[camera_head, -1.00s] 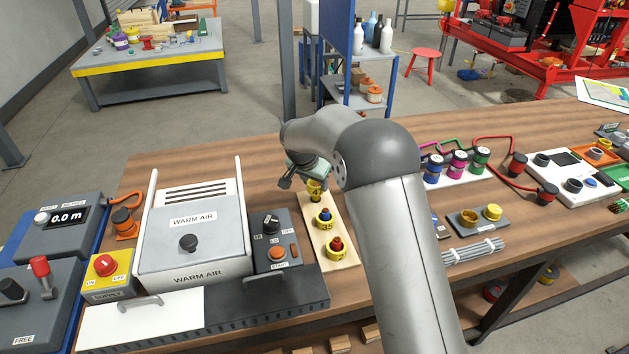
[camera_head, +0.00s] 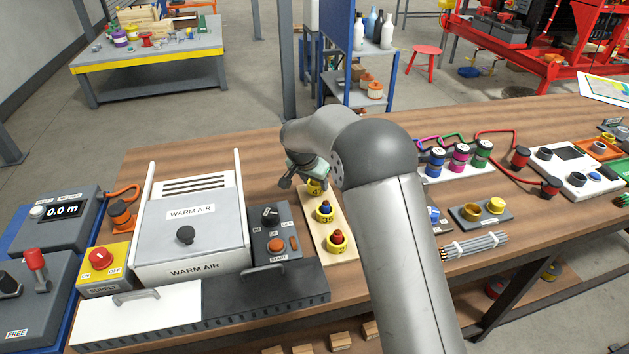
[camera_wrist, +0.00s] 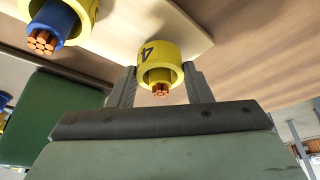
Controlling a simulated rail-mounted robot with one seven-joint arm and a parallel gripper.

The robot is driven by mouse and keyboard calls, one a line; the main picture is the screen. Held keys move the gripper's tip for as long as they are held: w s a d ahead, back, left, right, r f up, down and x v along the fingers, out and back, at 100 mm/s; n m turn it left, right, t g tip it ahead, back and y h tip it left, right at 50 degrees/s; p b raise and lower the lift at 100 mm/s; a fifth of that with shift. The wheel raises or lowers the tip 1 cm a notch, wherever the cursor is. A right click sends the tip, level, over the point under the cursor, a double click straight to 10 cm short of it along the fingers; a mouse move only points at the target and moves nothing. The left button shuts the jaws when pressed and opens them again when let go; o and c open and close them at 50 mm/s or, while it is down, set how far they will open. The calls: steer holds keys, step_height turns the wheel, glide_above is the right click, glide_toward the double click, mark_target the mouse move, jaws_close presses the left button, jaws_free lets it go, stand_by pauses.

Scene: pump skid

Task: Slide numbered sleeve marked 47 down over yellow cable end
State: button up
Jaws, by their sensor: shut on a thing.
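The yellow sleeve (camera_wrist: 160,59) is between my gripper's (camera_wrist: 162,80) two fingers in the wrist view, and the gripper is shut on it. A "4" shows on its side; the other digit is hidden. Bright copper strands (camera_wrist: 161,89) of a cable end show inside the sleeve's mouth, so the sleeve is around that end. The cable's insulation is mostly hidden by the sleeve. In the head view the sleeve (camera_head: 315,187) is at the far end of the pale wooden board (camera_head: 343,256), with my gripper (camera_head: 305,178) over it.
On the same board stand a blue cable end (camera_head: 324,207) in a yellow sleeve marked 35 and a red cable end (camera_head: 337,237) in another yellow sleeve. The blue one (camera_wrist: 47,30) is close left in the wrist view. The warm air unit (camera_head: 190,225) stands left.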

steer(key=o, duration=0.9)
steer(key=b+v, duration=0.1)
steer(key=v, duration=1.6)
steer(key=s+d+n+g+p, duration=0.2)
steer(key=s+d+n, duration=0.1)
steer(key=s+d, duration=1.45)
steer(key=s+d+f+n, duration=0.1)
steer(key=s, duration=0.5)
steer(key=s+d+f+n+g+y, duration=0.1)
steer(key=s+f, duration=0.1)
steer(key=s, duration=0.4)
steer(key=s+d+f+y+p, duration=0.1)
steer(key=s+d+f, duration=0.1)
steer(key=s, duration=0.4)
steer(key=shift+f+n+g, duration=0.15)
steer(key=shift+n+g, duration=0.15)
steer(key=shift+n, duration=0.1)
